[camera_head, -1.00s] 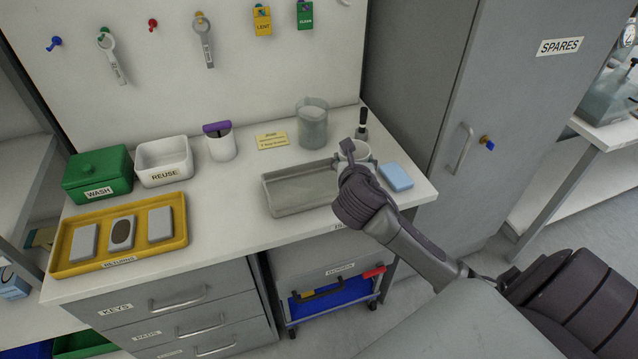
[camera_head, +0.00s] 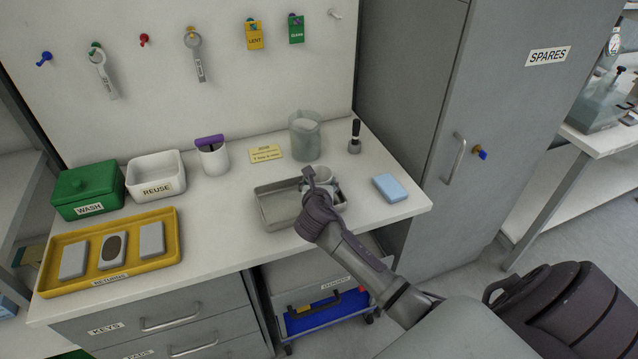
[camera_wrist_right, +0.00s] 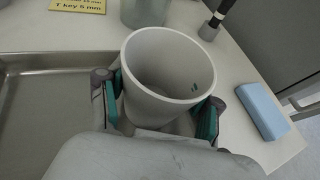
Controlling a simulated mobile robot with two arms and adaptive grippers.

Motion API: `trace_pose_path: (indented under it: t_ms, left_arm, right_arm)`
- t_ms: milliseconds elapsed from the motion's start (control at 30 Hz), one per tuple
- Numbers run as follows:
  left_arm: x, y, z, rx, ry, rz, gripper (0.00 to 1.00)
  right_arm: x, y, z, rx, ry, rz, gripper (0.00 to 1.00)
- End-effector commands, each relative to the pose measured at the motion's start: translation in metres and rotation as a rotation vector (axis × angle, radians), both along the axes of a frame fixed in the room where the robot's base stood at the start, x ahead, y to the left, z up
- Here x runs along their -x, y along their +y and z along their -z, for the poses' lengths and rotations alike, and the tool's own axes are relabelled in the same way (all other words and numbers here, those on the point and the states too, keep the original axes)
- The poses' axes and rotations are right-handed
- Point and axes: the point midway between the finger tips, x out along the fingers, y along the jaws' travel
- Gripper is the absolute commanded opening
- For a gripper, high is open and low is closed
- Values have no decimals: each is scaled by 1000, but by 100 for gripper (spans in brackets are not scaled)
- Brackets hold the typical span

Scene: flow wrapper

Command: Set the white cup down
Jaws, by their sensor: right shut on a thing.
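The white cup (camera_wrist_right: 168,75) is upright between the fingers of my right gripper (camera_wrist_right: 165,108) in the right wrist view. The gripper is shut on it, with a teal pad at each side. In the head view my right gripper (camera_head: 320,182) is over the right part of the grey metal tray (camera_head: 268,210), and the cup (camera_head: 325,175) shows partly behind its fingers. I cannot tell whether the cup's base touches anything. My left gripper is not in view.
A blue block (camera_head: 390,188) lies right of the tray. Behind stand a clear beaker (camera_head: 305,140), a black-handled tool (camera_head: 354,138) and a yellow note (camera_head: 265,154). A yellow tray (camera_head: 160,252) with grey blocks is at left. The counter between the trays is clear.

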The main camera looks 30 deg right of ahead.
Motion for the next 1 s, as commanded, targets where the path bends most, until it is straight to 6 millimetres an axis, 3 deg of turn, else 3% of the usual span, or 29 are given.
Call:
trace_pose_path:
  t_ms: [200,233,400,767,1000]
  left_arm:
    - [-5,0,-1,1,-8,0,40]
    - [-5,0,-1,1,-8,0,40]
    - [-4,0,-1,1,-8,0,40]
    - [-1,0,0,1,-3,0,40]
    - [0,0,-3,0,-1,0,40]
  right_arm:
    - [0,0,2,1,1,1,41]
    - [0,0,3,1,1,1,66]
    - [0,0,2,1,1,1,90]
    - [0,0,-2,0,-1,1,90]
    - [30,21,-16,1,0,-1,90]
